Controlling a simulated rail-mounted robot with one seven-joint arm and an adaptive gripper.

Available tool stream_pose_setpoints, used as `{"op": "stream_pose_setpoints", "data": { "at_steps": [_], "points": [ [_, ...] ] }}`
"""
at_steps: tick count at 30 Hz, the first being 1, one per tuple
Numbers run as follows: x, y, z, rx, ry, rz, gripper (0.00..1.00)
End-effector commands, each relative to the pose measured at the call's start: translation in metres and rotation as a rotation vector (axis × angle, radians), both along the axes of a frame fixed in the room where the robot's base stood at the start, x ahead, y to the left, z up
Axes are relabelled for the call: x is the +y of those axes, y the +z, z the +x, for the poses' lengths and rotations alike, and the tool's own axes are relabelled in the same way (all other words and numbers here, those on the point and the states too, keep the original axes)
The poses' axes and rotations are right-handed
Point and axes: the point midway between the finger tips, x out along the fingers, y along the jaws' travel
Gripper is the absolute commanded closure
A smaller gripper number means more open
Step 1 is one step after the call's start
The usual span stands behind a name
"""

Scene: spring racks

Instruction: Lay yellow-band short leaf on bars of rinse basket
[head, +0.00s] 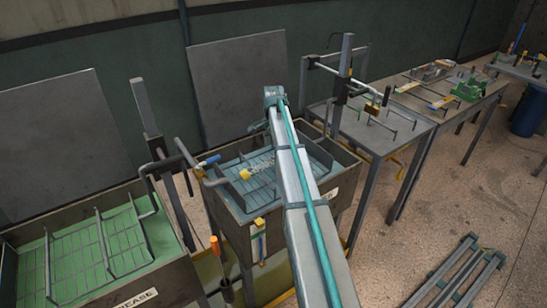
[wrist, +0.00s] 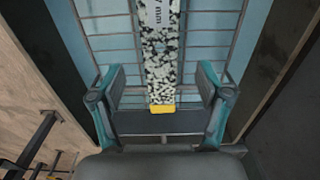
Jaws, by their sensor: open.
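The yellow-band short leaf (wrist: 161,62) is a narrow strip with a black-and-white speckled face, a grey printed label and a yellow end band. In the wrist view it appears to lie lengthwise over the wire bars of the rinse basket (wrist: 105,25), yellow end nearest me. My gripper (wrist: 161,78) is open, one finger on each side of the leaf with a gap to both. In the head view the leaf (head: 262,168) shows in the blue rinse basket (head: 228,190), partly behind my arm. My gripper is hidden there.
A green degrease tank (head: 75,250) with its own basket stands at left. Benches (head: 390,130) with racks and bars stand at right. A metal frame (head: 460,272) lies on the open floor.

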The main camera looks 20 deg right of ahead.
Motion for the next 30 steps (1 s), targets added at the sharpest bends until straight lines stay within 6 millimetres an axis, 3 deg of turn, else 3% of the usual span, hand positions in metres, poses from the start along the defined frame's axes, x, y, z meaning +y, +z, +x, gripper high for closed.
{"op": "stream_pose_setpoints", "data": {
  "at_steps": [6, 12, 30],
  "points": [
    [0.0, 0.04, 0.001, -0.002, 0.0, -0.001, 0.23],
    [0.0, 0.063, 0.001, -0.001, 0.0, 0.0, 0.23],
    [0.0, 0.07, -0.001, -0.001, 0.0, 0.0, 0.23]
  ]
}}
